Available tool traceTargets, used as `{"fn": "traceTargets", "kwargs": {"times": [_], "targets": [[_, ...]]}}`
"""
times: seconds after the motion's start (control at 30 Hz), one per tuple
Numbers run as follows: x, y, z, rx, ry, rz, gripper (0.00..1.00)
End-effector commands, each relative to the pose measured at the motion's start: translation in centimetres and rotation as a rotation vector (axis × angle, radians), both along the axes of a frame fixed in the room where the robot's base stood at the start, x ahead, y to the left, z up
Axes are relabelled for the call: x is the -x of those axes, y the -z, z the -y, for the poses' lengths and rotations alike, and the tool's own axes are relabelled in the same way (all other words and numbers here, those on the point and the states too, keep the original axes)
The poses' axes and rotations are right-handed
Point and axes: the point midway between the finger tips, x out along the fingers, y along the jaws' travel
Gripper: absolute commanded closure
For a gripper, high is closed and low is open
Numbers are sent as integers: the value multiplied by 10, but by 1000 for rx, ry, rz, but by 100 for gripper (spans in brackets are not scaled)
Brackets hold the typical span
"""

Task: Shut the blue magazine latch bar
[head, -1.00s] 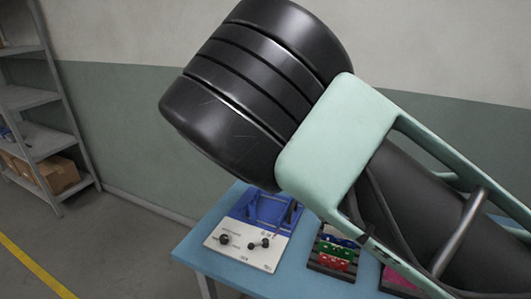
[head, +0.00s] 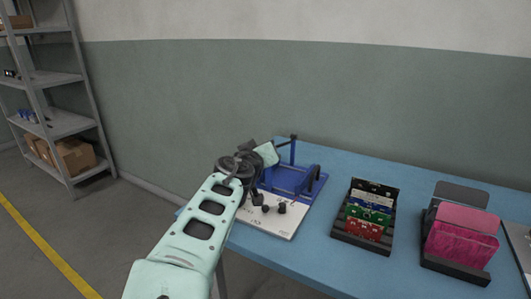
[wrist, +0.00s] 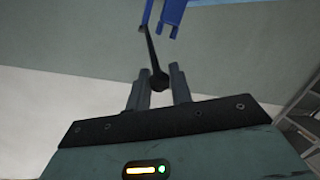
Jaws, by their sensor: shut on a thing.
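The blue magazine fixture (head: 312,187) stands on the table behind a white panel. An upright blue bar (head: 293,153) rises from it, with a dark rod (head: 287,140) at its top. In the wrist view the dark rod (wrist: 150,45) runs from a blue part (wrist: 172,15) to a black knob (wrist: 157,80) between my fingers. My gripper (wrist: 158,88) is shut on this knob. In the head view my gripper (head: 276,149) is at the left of the upright bar, and its fingers are too small to make out. My arm hides part of the panel.
The white panel (head: 278,228) carries black knobs. To its right on the blue table (head: 310,255) are a black rack (head: 345,235) of coloured cards and a black holder (head: 455,270) with pink plates. Grey shelves (head: 60,125) stand far left. The wall is behind.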

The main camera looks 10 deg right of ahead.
Motion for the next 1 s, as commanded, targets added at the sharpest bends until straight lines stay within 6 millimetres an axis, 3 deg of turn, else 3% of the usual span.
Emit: {"fn": "traceTargets", "kwargs": {"times": [0.03, 0.3, 0.83, 0.87, 0.9, 1.0], "targets": [[1, 12, 0, 0, 0, -3, 100], [2, 27, -1, 0, 1, -5, 100], [3, 29, -1, 0, 3, -6, 100], [3, 29, -1, 0, 3, -6, 74], [3, 29, -1, 0, 3, -6, 63], [3, 28, -1, 1, 2, -5, 60]]}}
